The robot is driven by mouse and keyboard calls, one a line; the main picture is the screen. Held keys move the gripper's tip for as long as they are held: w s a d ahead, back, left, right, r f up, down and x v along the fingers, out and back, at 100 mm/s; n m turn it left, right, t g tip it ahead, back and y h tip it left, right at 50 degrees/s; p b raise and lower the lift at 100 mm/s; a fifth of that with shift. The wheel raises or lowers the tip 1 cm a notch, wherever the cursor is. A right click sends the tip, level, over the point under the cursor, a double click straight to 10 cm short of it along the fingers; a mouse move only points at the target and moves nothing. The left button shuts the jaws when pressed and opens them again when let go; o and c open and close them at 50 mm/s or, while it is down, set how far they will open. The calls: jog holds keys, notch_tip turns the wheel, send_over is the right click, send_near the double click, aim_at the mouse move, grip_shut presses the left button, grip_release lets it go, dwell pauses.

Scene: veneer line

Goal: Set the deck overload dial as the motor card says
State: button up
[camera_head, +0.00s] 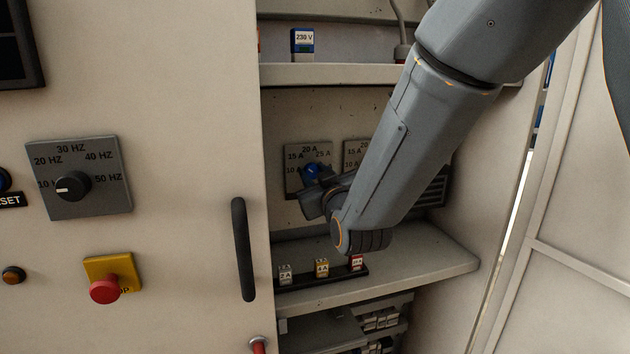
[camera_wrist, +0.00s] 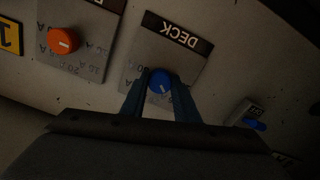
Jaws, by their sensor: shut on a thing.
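The deck overload dial is a blue knob (camera_head: 312,171) on a grey plate (camera_head: 293,186) inside the open cabinet. The plate's scale shows 10 A, 15 A, 20 A and 25 A. In the wrist view the plate's DECK label (camera_wrist: 179,31) is upside down. My gripper (camera_wrist: 160,92) is shut on the blue knob (camera_wrist: 160,80), one finger on each side. It also shows at the dial in the head view (camera_head: 318,185). The knob's white mark points down and slightly right in the wrist view; the figure it meets cannot be read. No motor card is recognisable.
An orange dial (camera_wrist: 64,41) sits beside the deck dial. Below, a black rack (camera_head: 318,280) holds grey, yellow and red fuses on a shelf. A 230 V block (camera_head: 303,43) stands above. The cabinet door handle (camera_head: 243,250) is at left; my arm hides the right interior.

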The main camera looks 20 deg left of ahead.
jog(key=shift+m, duration=0.5)
jog(key=o, duration=1.1)
jog(key=shift+c, duration=0.2)
jog(key=shift+s+b, duration=0.1)
jog(key=shift+b, duration=0.2)
jog(key=b+v, duration=0.2)
jog(key=v, duration=0.5)
jog(key=shift+s+d, duration=0.2)
jog(key=shift+s, duration=0.1)
